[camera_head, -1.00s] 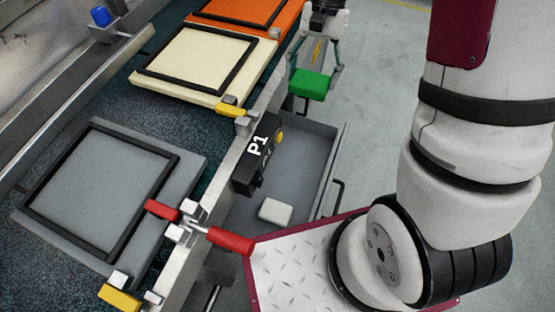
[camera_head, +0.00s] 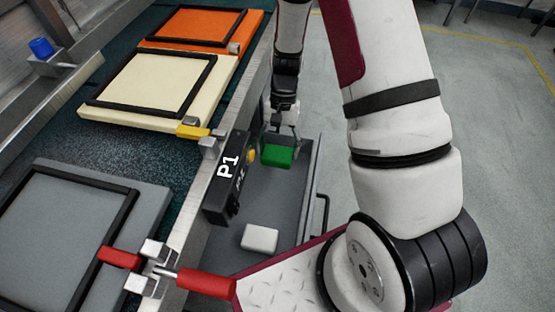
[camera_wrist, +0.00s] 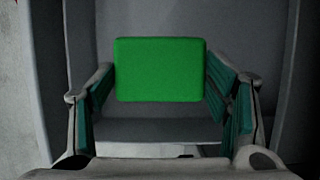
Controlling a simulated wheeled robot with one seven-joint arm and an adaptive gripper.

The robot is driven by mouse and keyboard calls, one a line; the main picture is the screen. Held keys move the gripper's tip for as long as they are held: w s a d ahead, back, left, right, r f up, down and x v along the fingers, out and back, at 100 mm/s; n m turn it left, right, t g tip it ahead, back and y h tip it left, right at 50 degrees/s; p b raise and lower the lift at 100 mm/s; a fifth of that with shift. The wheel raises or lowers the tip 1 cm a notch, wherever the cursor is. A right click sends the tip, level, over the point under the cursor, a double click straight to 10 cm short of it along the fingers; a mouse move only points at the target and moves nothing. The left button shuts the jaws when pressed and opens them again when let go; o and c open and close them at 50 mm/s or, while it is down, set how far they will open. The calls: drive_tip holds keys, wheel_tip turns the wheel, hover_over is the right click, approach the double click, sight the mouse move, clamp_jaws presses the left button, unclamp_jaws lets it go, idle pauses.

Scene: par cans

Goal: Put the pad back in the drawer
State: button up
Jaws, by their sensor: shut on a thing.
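The green pad (camera_head: 277,156) is held between the fingers of my gripper (camera_head: 281,143), which is shut on it. In the wrist view the green pad (camera_wrist: 160,70) sits between the two teal-lined fingers, with grey drawer surfaces behind it. The open grey drawer (camera_head: 285,213) stands out from the side of the line, below the P1 box. In the head view the pad appears over the drawer's far end. I cannot tell whether it touches the drawer floor. A white pad (camera_head: 260,237) lies in the drawer nearer to me.
The black P1 box (camera_head: 229,178) with a yellow button overhangs the drawer's left side. A red-handled clamp (camera_head: 207,283) juts out near the drawer's near end. Cream (camera_head: 150,88), orange (camera_head: 212,30) and grey (camera_head: 62,232) framed panels lie on the left. Floor on the right is clear.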

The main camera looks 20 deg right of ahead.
sight(278, 159)
drive_tip(key=shift+f+b, duration=0.65)
drive_tip(key=shift+f, duration=1.8)
drive_tip(key=shift+f, duration=0.1)
drive_tip(key=o, duration=1.1)
drive_tip(key=p+v, duration=0.3)
drive_tip(key=v, duration=0.9)
drive_tip(key=shift+r, duration=0.2)
drive_tip(key=shift+s, duration=0.2)
